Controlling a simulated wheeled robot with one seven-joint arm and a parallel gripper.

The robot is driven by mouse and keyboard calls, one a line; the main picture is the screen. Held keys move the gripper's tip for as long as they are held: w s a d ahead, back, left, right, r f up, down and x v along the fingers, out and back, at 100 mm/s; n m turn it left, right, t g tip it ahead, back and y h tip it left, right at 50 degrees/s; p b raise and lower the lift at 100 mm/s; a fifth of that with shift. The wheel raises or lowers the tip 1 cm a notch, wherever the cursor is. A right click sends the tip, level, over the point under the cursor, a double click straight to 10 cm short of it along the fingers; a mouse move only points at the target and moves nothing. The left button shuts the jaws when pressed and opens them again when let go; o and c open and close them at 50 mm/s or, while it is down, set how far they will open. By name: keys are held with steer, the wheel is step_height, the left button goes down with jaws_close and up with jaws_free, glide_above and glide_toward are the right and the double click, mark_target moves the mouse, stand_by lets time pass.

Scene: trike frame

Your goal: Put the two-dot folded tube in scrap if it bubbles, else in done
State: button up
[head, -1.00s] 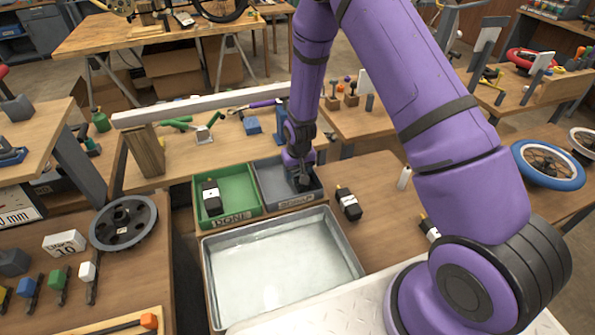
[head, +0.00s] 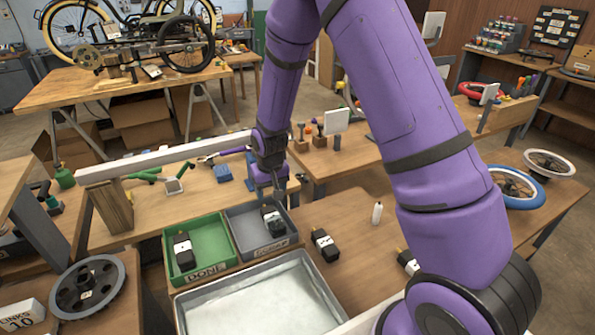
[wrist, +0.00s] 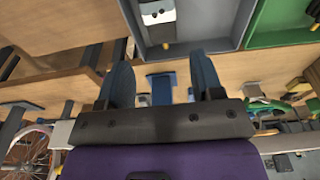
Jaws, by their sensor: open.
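A black tube with a white label (head: 272,217) lies in the grey SCRAP bin (head: 241,238); it also shows in the wrist view (wrist: 158,13). Another black tube (head: 183,250) lies in the green DONE bin (head: 218,262). A third black tube (head: 325,245) lies on the bench right of the bins, and a fourth (head: 407,262) is partly hidden by my arm. The dots on the labels are too small to count. My gripper (wrist: 162,82) is open and empty, above the back of the grey bin, apart from the tube.
A metal tray of water (head: 258,295) stands in front of the bins; no bubbles can be made out. A pale beam (head: 165,156) on a wooden block (head: 106,206) lies behind the bins.

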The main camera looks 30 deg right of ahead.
steer(key=s+d+r+t, duration=0.15)
steer(key=s+r, duration=0.35)
steer(key=r, duration=0.7)
steer(key=s+d+r, duration=0.2)
steer(key=s+r, duration=0.2)
steer(key=r, duration=0.7)
steer(key=s+d+r+t, duration=0.1)
steer(key=s+r, duration=0.5)
steer(key=s, duration=0.5)
steer(key=s+d+r+t, duration=0.1)
steer(key=s+r, duration=0.5)
steer(key=s, duration=0.6)
steer(key=shift+d, duration=0.7)
